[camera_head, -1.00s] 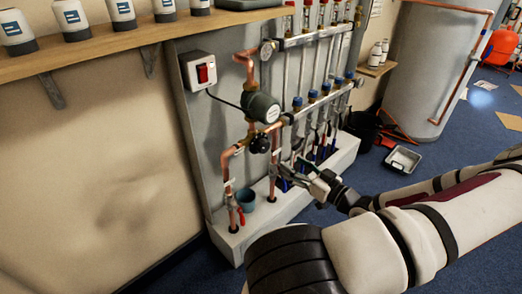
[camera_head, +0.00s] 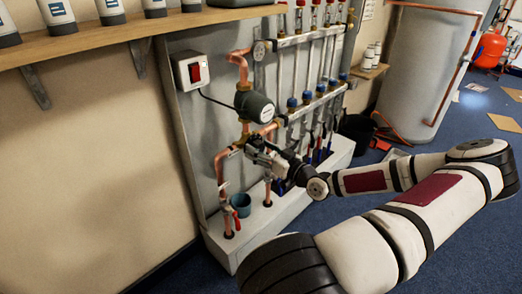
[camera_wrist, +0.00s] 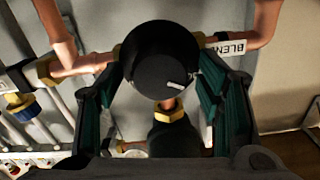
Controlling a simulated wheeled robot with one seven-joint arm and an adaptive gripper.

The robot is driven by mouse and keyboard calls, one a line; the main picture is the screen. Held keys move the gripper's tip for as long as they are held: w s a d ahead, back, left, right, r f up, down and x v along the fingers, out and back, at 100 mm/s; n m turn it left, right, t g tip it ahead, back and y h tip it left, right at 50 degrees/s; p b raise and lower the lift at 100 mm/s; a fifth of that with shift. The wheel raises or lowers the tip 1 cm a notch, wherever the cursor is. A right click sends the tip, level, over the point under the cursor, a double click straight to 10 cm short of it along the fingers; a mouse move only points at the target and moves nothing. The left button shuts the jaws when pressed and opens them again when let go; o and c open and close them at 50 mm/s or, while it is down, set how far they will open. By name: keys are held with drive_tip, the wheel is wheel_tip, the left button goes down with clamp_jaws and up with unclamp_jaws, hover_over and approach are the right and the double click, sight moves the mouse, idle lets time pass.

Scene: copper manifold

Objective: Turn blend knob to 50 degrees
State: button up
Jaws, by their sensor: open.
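The blend knob (camera_wrist: 160,60) is a round black knob with a white pointer mark, seen large in the wrist view. The mark points to the lower right in that view. A white label reading "BLEN" (camera_wrist: 226,46) sits beside it, partly hidden. My gripper (camera_wrist: 160,88) is open, with one teal-padded finger on each side of the knob; I cannot tell whether the fingers touch it. In the head view my gripper (camera_head: 254,147) is at the copper pipework below the dark pump (camera_head: 256,107) and hides the knob.
Copper pipes (camera_head: 220,170) and a manifold with blue caps (camera_head: 308,97) stand close around the gripper. A red-switch box (camera_head: 194,71) is on the panel. A wooden shelf (camera_head: 120,32) runs above left.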

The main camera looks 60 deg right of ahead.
drive_tip(key=c, duration=1.2)
drive_tip(key=shift+o, duration=0.2)
